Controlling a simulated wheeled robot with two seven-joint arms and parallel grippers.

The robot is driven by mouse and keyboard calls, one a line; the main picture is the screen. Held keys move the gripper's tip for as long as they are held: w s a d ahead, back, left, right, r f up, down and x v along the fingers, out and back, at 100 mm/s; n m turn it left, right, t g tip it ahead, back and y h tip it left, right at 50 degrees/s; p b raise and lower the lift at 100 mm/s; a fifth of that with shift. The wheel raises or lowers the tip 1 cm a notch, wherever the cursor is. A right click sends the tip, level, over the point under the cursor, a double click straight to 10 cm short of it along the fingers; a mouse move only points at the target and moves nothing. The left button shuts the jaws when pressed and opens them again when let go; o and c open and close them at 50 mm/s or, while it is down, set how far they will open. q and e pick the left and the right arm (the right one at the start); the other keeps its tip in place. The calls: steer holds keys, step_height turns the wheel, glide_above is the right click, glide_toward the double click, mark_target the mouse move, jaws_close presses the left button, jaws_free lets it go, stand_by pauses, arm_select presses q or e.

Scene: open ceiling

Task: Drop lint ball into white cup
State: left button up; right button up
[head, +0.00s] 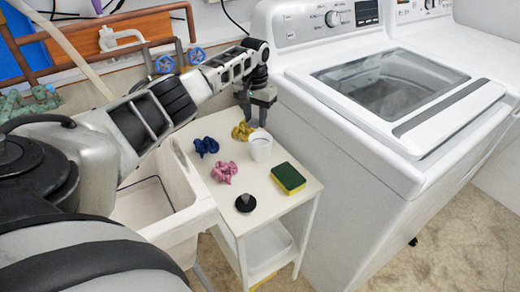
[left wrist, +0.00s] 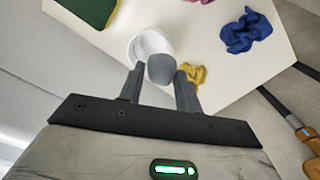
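The white cup (head: 260,149) stands upright on a small white table, near its back edge. It also shows in the left wrist view (left wrist: 137,50), partly behind a grey lint ball (left wrist: 161,69). My left gripper (head: 256,118) is above the cup and a little behind it in the head view. In the left wrist view my left gripper (left wrist: 160,82) has the lint ball between its fingertips, with both fingers against it. The ball overlaps the cup's rim in that view. The ball cannot be made out in the head view. My right gripper is out of view.
The white table (head: 262,188) also bears a yellow cloth (head: 242,131), a blue cloth (head: 206,146), a pink cloth (head: 224,172), a black stopper-like object (head: 245,203) and a green-yellow sponge (head: 289,178). A washing machine (head: 330,160) stands close at right, a white sink (head: 150,205) at left.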

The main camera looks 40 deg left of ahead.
arm_select(q)
steer(key=o, duration=0.3)
step_height(320, 180, up, 16)
stand_by(0.5)
steer(key=shift+f, duration=0.1)
stand_by(0.3)
